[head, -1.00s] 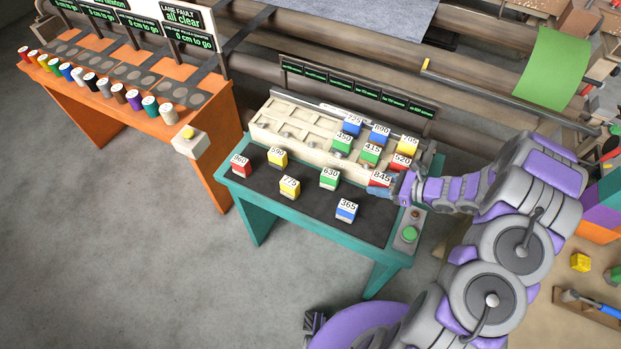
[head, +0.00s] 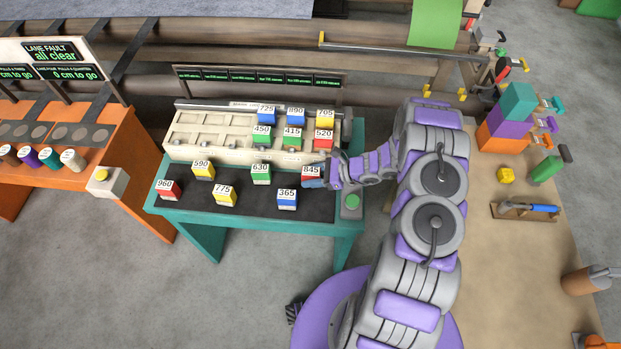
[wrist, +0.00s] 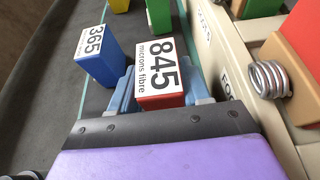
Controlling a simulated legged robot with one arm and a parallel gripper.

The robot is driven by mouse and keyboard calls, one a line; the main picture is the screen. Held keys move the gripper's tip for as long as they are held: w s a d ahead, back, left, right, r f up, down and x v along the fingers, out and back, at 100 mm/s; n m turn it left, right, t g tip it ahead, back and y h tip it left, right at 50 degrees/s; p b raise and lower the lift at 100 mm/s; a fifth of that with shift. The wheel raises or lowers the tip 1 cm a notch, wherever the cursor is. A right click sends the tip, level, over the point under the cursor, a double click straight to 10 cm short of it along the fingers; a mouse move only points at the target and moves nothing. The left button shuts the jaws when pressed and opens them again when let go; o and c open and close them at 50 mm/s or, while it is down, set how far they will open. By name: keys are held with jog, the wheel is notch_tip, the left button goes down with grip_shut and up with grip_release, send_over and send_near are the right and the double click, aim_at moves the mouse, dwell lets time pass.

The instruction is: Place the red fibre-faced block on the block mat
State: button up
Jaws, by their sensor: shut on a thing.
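The red fibre-faced block, labelled "845 microns fibre" (wrist: 160,102), is between the blue fingers of my gripper (wrist: 163,95), its label facing up. In the head view the red block (head: 311,173) is at the right end of the dark block mat (head: 250,199), close to the front of the cream rack (head: 215,153). My gripper (head: 315,178) reaches it from the right and is shut on it. I cannot tell whether the block touches the mat. Another red block, 960 (head: 168,190), stands at the mat's left end; red 520 (head: 323,139) is in the rack.
Blue 365 (head: 287,199), yellow 775 (head: 223,196), yellow 590 (head: 203,170) and green 630 (head: 261,174) stand on the mat with gaps between. A green button box (head: 351,206) is at the table's right edge. The rack's left compartments look empty.

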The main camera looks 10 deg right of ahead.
jog(key=shift+d+f, duration=0.2)
jog(key=shift+f, duration=0.55)
jog(key=o, duration=1.1)
jog(key=shift+a, duration=0.2)
jog(key=shift+o, duration=0.2)
jog(key=shift+d, duration=0.1)
